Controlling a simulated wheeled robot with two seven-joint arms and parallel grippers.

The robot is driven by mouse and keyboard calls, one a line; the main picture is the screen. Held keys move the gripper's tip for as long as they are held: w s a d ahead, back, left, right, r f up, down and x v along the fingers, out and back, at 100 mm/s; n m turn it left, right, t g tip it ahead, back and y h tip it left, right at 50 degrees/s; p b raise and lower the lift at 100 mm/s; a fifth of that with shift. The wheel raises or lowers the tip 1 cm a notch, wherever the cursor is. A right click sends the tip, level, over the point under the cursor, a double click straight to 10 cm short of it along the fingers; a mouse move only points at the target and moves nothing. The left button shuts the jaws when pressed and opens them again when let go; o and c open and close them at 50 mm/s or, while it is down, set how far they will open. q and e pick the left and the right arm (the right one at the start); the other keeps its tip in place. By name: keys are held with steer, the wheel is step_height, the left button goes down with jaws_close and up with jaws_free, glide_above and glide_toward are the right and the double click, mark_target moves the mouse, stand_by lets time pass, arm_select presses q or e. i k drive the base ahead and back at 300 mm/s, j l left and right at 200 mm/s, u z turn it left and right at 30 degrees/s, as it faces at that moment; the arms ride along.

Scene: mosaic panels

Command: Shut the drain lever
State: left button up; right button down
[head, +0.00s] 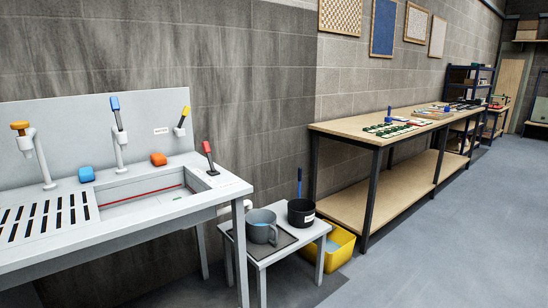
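A grey sink bench (150,230) fills the left of the head view, with a sunken basin (140,192). A red lever (208,157) stands tilted on the basin's right rim; no label on it can be read. A blue lever (117,112) tops the middle tap (120,150). An orange-topped tap (35,150) stands at the left. I cannot tell for certain which lever is the drain lever. Neither gripper is in view.
A low table (280,249) right of the sink holds a grey mug (261,227) and a black pot (301,212). A yellow bin (340,247) is beside it. Floor at right (450,230) is clear.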

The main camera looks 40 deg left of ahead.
mark_target(206, 146)
steer(key=i+j+u, duration=0.15)
steer(key=i+u, duration=0.7)
steer(key=i+l+u, duration=0.15)
steer(key=i+u, duration=0.3)
steer(key=i+l+u, duration=0.3)
steer(key=u, duration=0.15)
steer(key=i, duration=0.1)
